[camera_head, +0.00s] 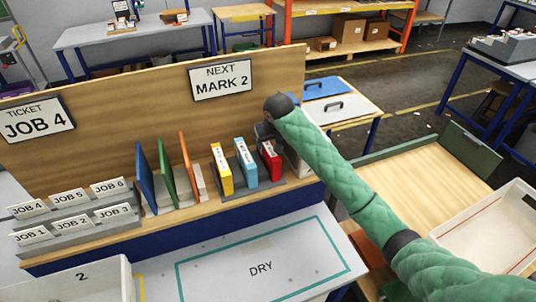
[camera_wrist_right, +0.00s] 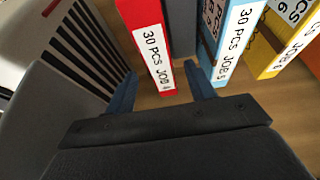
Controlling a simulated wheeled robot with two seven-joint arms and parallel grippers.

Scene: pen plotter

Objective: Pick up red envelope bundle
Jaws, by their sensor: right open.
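The red envelope bundle (camera_head: 271,163) stands upright at the right end of a row of bundles in a dark rack on the wooden shelf. In the right wrist view the red bundle (camera_wrist_right: 147,38) carries a white label reading "30 PCS JOB 4". My right gripper (camera_head: 266,136) is above and behind it in the head view, partly hidden by my arm. In the wrist view its two blue fingers (camera_wrist_right: 162,82) are open, with the bundle's lower end appearing between their tips. I cannot tell whether they touch it. My left gripper is not in view.
A blue bundle (camera_head: 245,163) and a yellow bundle (camera_head: 221,169) stand left of the red one. A dark divider (camera_wrist_right: 182,28) stands between red and blue. A slatted pale box (camera_wrist_right: 78,52) is close on the left in the wrist view. The DRY mat (camera_head: 262,268) is clear.

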